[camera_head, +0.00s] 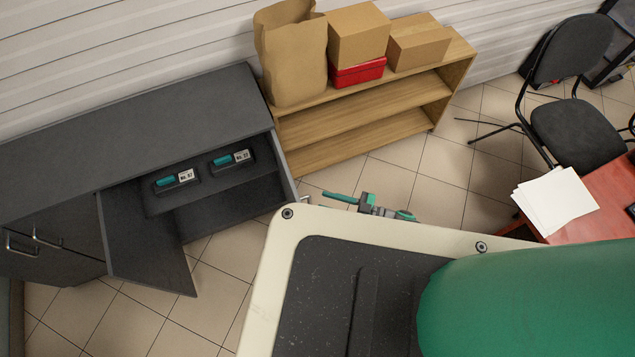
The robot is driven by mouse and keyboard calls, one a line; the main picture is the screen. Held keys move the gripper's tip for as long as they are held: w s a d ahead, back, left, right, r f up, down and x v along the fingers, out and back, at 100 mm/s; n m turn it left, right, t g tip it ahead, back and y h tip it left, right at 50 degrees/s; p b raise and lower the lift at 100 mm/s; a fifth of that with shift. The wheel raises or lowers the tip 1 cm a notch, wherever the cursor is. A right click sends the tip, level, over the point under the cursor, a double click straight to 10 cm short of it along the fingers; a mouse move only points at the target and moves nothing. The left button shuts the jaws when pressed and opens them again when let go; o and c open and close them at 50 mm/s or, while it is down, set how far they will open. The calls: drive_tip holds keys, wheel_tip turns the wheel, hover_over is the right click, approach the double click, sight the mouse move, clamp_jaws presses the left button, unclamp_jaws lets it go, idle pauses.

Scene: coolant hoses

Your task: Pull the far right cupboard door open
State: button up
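The dark grey cupboard (130,115) stands along the wall at left. Its far right door (286,168) stands swung out from the right front corner and is seen almost edge-on, with a small light handle (304,199) near its outer end. The compartment behind it is exposed. My gripper (358,203), grey with teal parts, is to the right of this door's outer end, with a visible gap to the handle. My own body hides part of it, and I cannot tell whether its fingers are open or shut.
Another cupboard door (148,240) stands open at the compartment's left. Two labelled dark bins (175,181) (232,159) sit inside. A wooden shelf (360,133) with boxes and a paper bag (291,55) is behind. A chair (575,130) and red desk (600,205) stand right.

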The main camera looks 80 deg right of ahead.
drive_tip(key=shift+s+a, duration=0.15)
drive_tip(key=shift+s, duration=1.1)
drive_tip(key=shift+s+a, duration=0.1)
drive_tip(key=shift+s, duration=1.1)
drive_tip(key=shift+a, duration=0.1)
drive_tip(key=w+a+r+n+g+y, duration=0.1)
drive_tip(key=w+a+r, duration=0.15)
drive_tip(key=a, duration=0.65)
drive_tip(key=w+a+r+n, duration=0.1)
drive_tip(key=w+a+r, duration=0.15)
drive_tip(key=a, duration=0.55)
drive_tip(key=w+a+r+g+y, duration=0.1)
drive_tip(key=w+a+r, duration=0.15)
drive_tip(key=a, duration=0.65)
drive_tip(key=w+a+r, duration=0.3)
drive_tip(key=a+r, duration=0.5)
drive_tip(key=w+a+r, duration=0.3)
drive_tip(key=a+r, duration=0.6)
drive_tip(key=shift+m, duration=0.3)
drive_tip(key=shift+a, duration=0.1)
